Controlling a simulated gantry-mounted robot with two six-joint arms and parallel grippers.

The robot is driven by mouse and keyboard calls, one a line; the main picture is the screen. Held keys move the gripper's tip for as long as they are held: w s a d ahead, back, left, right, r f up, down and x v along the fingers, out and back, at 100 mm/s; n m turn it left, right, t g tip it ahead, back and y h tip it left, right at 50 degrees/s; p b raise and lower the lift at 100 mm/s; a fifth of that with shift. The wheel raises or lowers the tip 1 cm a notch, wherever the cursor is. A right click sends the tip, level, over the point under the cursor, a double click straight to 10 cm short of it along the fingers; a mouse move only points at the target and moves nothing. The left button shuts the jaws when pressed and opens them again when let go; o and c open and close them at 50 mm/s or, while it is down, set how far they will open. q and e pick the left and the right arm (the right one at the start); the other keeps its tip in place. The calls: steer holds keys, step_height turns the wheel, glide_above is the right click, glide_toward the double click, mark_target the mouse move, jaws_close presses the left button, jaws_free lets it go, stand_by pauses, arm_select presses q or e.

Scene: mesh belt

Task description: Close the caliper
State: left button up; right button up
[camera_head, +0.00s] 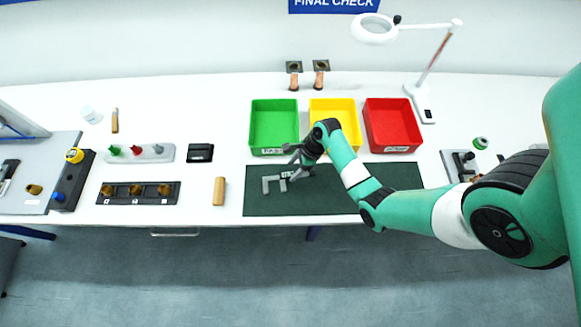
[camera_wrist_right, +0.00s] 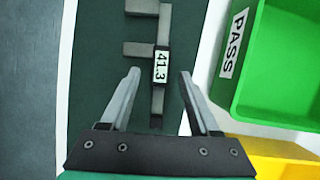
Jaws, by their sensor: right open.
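The grey caliper (camera_head: 270,185) lies on the dark green mat (camera_head: 340,203) near the table's front edge. In the right wrist view the caliper (camera_wrist_right: 140,48) shows two jaws standing apart with a gap between them, and a white display (camera_wrist_right: 161,66) reading 41.3. Its beam runs down between my fingers. My right gripper (camera_head: 292,163) is over the caliper's right part. In the wrist view the right gripper (camera_wrist_right: 159,72) is open, one finger on each side of the slider and beam, with space visible on both sides. My left gripper is not in view.
Green (camera_head: 274,120), yellow (camera_head: 350,117) and red (camera_head: 393,125) bins stand behind the mat. A wooden block (camera_head: 219,191) lies left of the mat. A magnifier lamp (camera_head: 424,103) stands at the back right. The mat's right part is clear under my arm.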

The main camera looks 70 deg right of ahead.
steer(key=shift+x, duration=1.25)
jaws_close()
stand_by(0.4)
